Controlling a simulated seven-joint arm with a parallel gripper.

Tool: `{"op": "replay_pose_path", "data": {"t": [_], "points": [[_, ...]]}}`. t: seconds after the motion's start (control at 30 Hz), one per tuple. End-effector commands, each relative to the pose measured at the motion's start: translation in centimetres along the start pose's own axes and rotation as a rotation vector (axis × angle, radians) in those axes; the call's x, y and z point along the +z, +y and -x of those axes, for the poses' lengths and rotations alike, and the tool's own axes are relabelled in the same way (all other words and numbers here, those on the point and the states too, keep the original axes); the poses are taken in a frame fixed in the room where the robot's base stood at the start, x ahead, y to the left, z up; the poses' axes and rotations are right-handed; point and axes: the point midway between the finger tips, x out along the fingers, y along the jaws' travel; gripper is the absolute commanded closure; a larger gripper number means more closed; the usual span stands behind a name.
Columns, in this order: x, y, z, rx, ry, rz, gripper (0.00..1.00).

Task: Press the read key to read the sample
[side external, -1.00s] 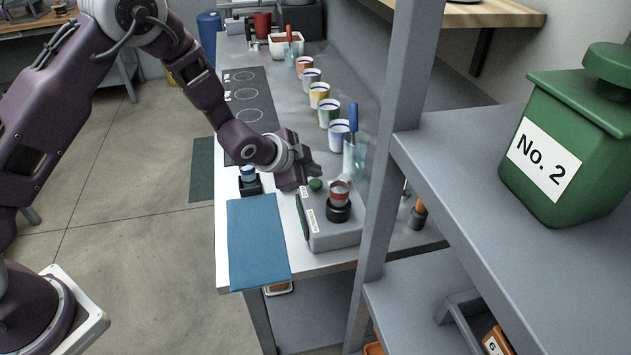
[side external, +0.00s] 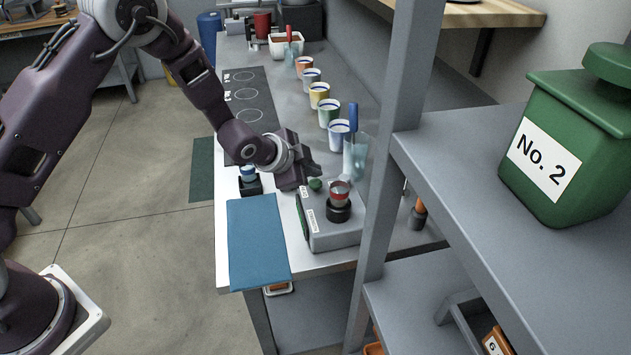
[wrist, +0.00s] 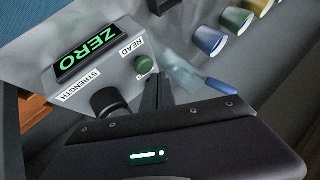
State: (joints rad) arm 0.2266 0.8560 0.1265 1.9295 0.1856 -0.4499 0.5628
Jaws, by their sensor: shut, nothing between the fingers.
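The reader (side external: 335,233) is a grey box at the near end of the bench. In the wrist view its display (wrist: 90,47) shows ZERO in green. The round green read key (wrist: 145,65) sits beside the READ label; it also shows in the side view (side external: 315,184).
Several coloured cups (side external: 319,95) line the bench beyond. A blue mat (side external: 258,240) lies left of the reader. A shelf post (side external: 383,190) rises at the right.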

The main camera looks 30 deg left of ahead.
Motion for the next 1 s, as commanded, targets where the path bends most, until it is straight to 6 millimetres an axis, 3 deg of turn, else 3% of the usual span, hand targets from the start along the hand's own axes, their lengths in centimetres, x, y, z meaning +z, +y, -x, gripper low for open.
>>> {"op": "replay_pose_path", "data": {"t": [1.0], "points": [[0.44, 0.42, -0.6, 0.0, 0.0, 0.0, 1.0]]}}
